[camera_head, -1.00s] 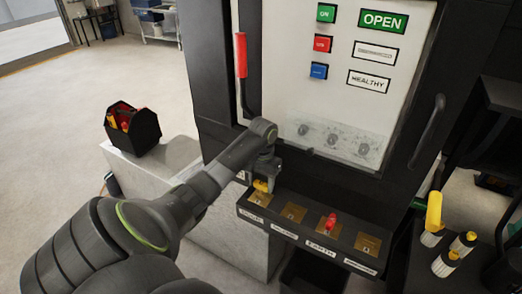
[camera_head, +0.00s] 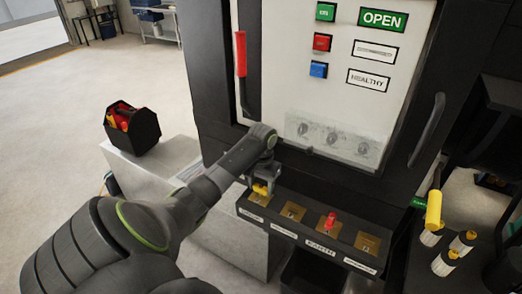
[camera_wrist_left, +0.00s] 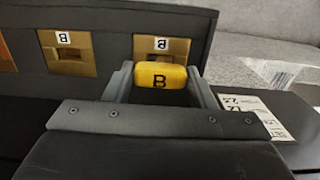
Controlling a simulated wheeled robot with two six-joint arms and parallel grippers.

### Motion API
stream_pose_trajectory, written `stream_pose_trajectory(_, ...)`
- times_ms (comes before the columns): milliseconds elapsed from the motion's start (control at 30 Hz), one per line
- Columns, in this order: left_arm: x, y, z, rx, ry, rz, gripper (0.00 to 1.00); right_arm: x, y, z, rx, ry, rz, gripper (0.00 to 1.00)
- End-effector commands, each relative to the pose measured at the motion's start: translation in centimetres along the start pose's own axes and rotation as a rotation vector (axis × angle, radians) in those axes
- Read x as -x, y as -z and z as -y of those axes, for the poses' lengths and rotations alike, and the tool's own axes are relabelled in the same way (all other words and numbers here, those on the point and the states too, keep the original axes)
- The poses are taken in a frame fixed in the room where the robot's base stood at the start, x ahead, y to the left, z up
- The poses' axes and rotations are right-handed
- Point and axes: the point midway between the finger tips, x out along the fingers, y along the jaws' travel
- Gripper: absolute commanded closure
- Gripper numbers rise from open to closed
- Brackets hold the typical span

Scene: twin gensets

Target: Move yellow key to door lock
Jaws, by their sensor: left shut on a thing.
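The yellow key (camera_head: 261,190) is between the fingers of my left gripper (camera_head: 261,181), at the left end of a black key box (camera_head: 310,243). Three round lock-like fittings (camera_head: 332,138) sit on the white cabinet door (camera_head: 300,80). My right gripper is not in view.
A red key (camera_head: 330,221) stands in another plate of the key box. A red lever (camera_head: 240,55) and a dark door handle (camera_head: 426,130) flank the door. A black toolbox (camera_head: 132,128) rests on a grey block at left.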

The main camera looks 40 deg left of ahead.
Motion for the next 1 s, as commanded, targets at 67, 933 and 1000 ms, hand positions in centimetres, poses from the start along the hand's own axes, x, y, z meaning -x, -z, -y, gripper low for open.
stream_pose_trajectory(67, -0.29, 0.0, -0.01, 0.0, 0.0, 0.0, 0.76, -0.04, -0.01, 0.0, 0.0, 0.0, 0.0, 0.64)
stream_pose_trajectory(933, -1.13, 0.03, -0.01, 0.0, 0.0, 0.0, 0.24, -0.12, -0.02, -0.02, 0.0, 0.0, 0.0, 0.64)
stream_pose_trajectory(1000, -1.12, 0.03, 0.0, 0.0, 0.0, 0.0, 0.24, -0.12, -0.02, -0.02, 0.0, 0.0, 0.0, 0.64)
